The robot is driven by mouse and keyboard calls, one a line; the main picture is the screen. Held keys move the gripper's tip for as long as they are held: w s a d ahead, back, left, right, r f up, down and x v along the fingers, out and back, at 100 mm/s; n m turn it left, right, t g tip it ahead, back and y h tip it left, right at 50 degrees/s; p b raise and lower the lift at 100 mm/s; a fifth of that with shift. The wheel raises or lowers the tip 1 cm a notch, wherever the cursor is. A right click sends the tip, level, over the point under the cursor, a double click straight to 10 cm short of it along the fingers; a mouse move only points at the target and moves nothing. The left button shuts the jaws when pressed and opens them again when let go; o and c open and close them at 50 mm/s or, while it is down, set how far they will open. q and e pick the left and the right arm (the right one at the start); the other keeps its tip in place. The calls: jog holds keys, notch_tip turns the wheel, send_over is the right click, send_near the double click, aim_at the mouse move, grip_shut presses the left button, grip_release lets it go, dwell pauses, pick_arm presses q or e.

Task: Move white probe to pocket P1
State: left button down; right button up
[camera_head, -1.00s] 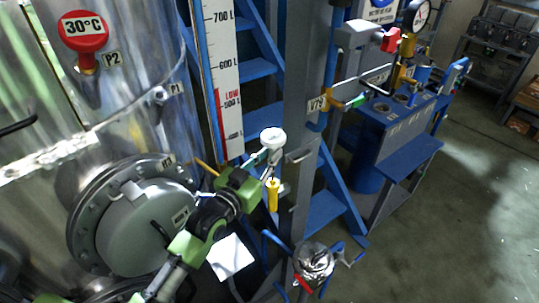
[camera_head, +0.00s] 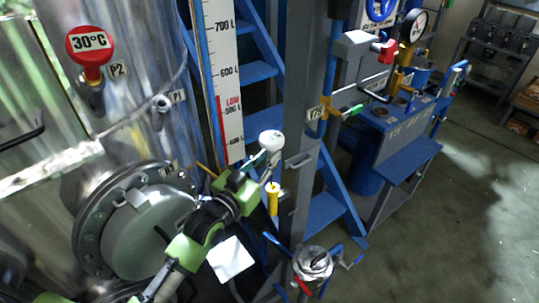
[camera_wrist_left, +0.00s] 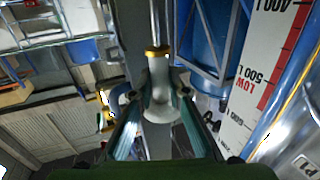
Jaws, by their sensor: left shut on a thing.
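The white probe (camera_head: 271,140) is held up in front of the blue ladder, its round white head at the top. My left gripper (camera_head: 267,160) is shut on it just below the head. In the left wrist view the white probe (camera_wrist_left: 160,92) sits between the two fingers (camera_wrist_left: 158,100), with a gold collar and a metal stem reaching away. Pocket P1 (camera_head: 162,102) is a small port on the shiny vessel wall beside its P1 label, to the left of the gripper and apart from the probe. My right gripper is not in view.
A red 30°C probe (camera_head: 91,50) stands in pocket P2. A round flanged manway (camera_head: 140,225) is below P1. The level scale (camera_head: 222,75), grey post (camera_head: 305,120) and blue ladder (camera_head: 258,72) stand near the gripper.

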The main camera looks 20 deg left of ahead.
pick_arm(q)
jog(key=shift+s+a+r+p, duration=0.25)
jog(key=shift+s+r+p, duration=0.3)
jog(key=shift+s, duration=0.3)
jog(key=shift+s+a+r+p, duration=0.3)
jog(key=shift+s+p, duration=0.3)
jog(key=shift+s, duration=0.2)
jog(key=shift+s+a+r+p, duration=0.2)
jog(key=shift+s+r+p, duration=0.35)
jog(key=shift+s, duration=0.3)
jog(key=shift+f, duration=0.1)
